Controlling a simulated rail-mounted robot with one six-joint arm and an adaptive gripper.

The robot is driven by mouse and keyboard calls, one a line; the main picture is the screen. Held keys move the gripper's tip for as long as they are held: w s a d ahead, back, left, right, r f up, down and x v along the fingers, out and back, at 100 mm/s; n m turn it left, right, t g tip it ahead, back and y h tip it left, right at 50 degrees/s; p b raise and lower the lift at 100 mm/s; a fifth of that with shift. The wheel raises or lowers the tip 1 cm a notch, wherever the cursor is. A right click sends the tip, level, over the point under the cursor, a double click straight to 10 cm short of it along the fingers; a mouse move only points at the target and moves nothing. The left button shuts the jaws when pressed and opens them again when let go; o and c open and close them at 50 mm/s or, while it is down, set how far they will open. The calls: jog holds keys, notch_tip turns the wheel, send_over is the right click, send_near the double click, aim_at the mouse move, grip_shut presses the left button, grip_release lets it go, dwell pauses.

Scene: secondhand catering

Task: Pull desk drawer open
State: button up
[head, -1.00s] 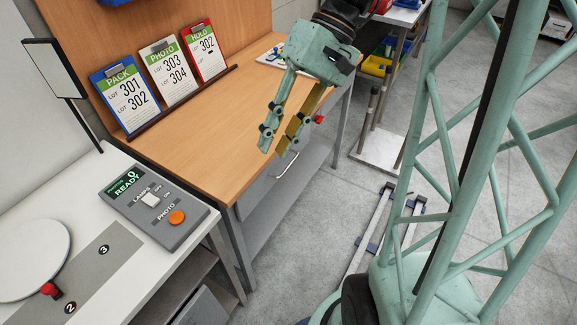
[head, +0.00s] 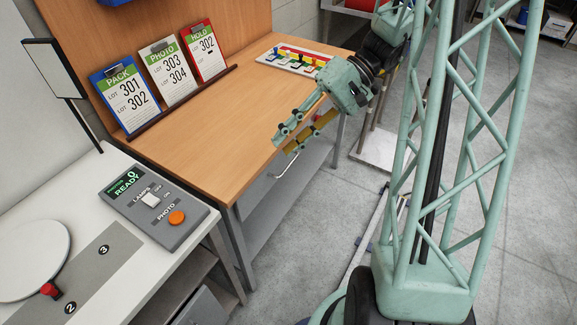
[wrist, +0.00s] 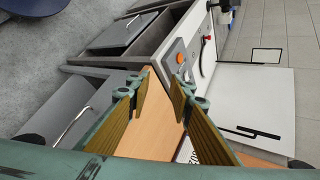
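The wooden-topped desk (head: 215,130) stands in the middle of the head view. A curved metal handle (head: 284,168) shows below its front edge. In the wrist view the handle (wrist: 74,125) stands out from a grey front (wrist: 100,92) at left. I cannot tell how far the drawer sits in or out. My gripper (head: 284,144) is beside the desk's front edge, just above the handle in the head view, fingers pointing left. The wrist view shows its two fingers (wrist: 160,85) apart and empty, with the handle to their left and not between them.
Lot cards in a rack (head: 183,100) stand at the desk's back. A board with coloured pieces (head: 293,60) lies at its far end. A white table with a control box (head: 152,205) is at left. Open floor lies in front of the desk.

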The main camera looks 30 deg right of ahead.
jog(key=w+d+f+m+t+y, duration=0.2)
jog(key=w+d+f+t, duration=0.15)
jog(key=d+f, duration=0.6)
jog(key=m+t, duration=0.4)
jog(key=t, duration=0.2)
send_near(289, 164)
jog(key=s+v, duration=0.1)
jog(key=v, duration=0.2)
jog(key=shift+w+r+h, duration=0.1)
jog(key=shift+h, duration=0.3)
jog(key=shift+w+a, duration=0.1)
jog(key=shift+b+x, duration=0.35)
jog(key=shift+x, duration=6.4)
jog(key=shift+c, duration=0.3)
grip_shut()
